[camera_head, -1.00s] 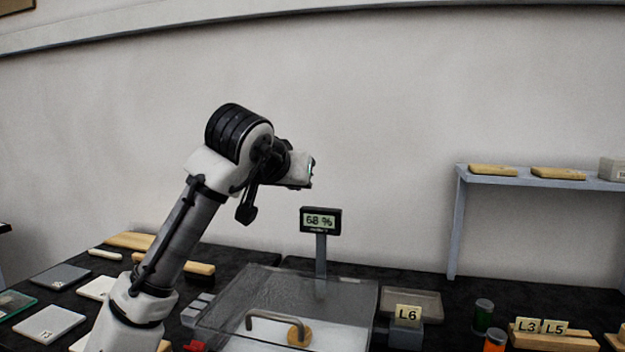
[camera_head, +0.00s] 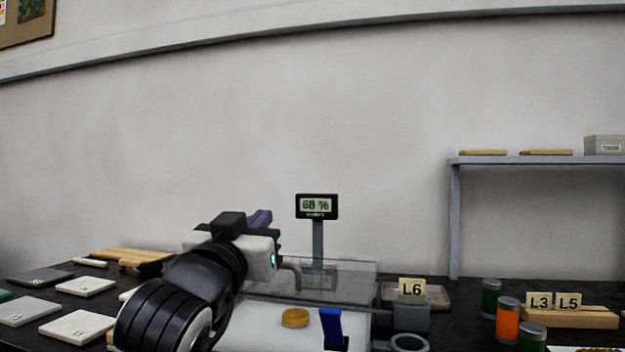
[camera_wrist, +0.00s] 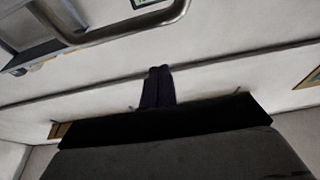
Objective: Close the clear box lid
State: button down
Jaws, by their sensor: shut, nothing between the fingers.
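The clear box has a see-through lid (camera_head: 345,274) with a bent grey handle (camera_head: 291,276). The lid appears raised at the back of the box, though its exact tilt is hard to tell. Below it, a round tan disc (camera_head: 295,318) sits on the box's white floor (camera_head: 265,312). My gripper (camera_head: 260,218) is at the upper left of the handle, apart from it. Its dark purple fingers (camera_wrist: 158,87) are together and empty in the wrist view. The handle (camera_wrist: 110,38) crosses the top left of that view. My arm hides the box's left side.
A display post (camera_head: 317,207) reading 68 % stands behind the box. A blue upright piece (camera_head: 331,328) is at its front. To the right are an L6 label (camera_head: 411,288), several jars (camera_head: 507,318) and a shelf (camera_head: 530,160). Flat tiles (camera_head: 75,328) lie at left.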

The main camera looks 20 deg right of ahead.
notch_tip(320, 180, down, 6)
jog(key=s+a+t+h+b, duration=0.1)
jog(key=t+b, duration=0.1)
jog(key=b, duration=0.3)
jog(key=shift+s+f+h+b, duration=0.15)
jog(key=shift+s+h+b, duration=0.15)
jog(key=shift+s, duration=0.05)
